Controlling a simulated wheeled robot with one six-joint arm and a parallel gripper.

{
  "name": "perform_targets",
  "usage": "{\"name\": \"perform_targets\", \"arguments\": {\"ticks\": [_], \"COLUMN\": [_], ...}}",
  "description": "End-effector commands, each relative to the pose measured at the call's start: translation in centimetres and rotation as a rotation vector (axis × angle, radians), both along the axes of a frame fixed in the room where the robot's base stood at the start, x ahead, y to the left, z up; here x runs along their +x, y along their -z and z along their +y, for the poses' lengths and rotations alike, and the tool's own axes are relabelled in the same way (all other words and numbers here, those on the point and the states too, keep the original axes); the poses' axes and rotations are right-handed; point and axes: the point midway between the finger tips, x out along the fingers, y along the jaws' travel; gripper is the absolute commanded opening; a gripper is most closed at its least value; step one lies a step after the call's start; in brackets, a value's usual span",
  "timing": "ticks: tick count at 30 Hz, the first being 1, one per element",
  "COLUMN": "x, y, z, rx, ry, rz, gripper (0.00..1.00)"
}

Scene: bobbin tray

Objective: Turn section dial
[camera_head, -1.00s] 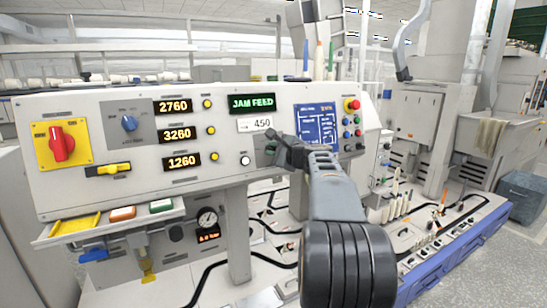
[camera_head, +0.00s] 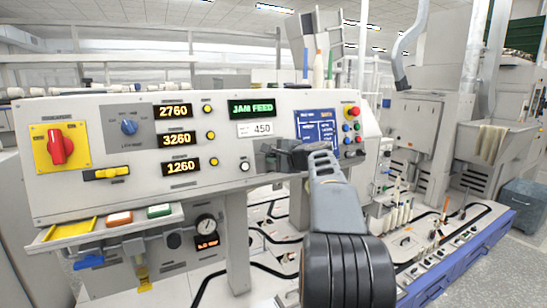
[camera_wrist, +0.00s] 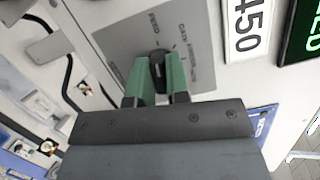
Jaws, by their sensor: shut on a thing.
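A small black dial (camera_wrist: 158,66) stands on a grey plate (camera_wrist: 122,42) on the front of the machine panel. The wrist view shows "FEED" and other small lettering around it. My gripper (camera_wrist: 159,84) has green fingers on either side of the dial and is shut on it. In the head view, my gripper (camera_head: 270,153) meets the panel below the "450" label and hides the dial. I cannot read exactly which mark the dial points to.
The panel (camera_head: 220,196) also carries a blue knob (camera_head: 129,127), a red switch on yellow (camera_head: 60,147), orange number displays (camera_head: 177,138) and a green "JAM FEED" display (camera_head: 251,108). A blue screen (camera_head: 316,126) and several buttons lie right of my gripper.

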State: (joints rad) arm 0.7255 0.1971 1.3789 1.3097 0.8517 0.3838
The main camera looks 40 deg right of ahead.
Motion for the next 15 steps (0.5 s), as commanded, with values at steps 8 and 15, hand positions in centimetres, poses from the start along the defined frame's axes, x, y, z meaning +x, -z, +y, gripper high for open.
{"name": "perform_targets", "arguments": {"ticks": [8, 15], "x": [0.02, 0.01], "y": [0.04, 0.02], "z": [0.04, 0.03], "rx": [0.0, 0.0], "ry": [-0.002, -0.001], "rz": [0.001, 0.0], "gripper": [0.2, 0.41]}}
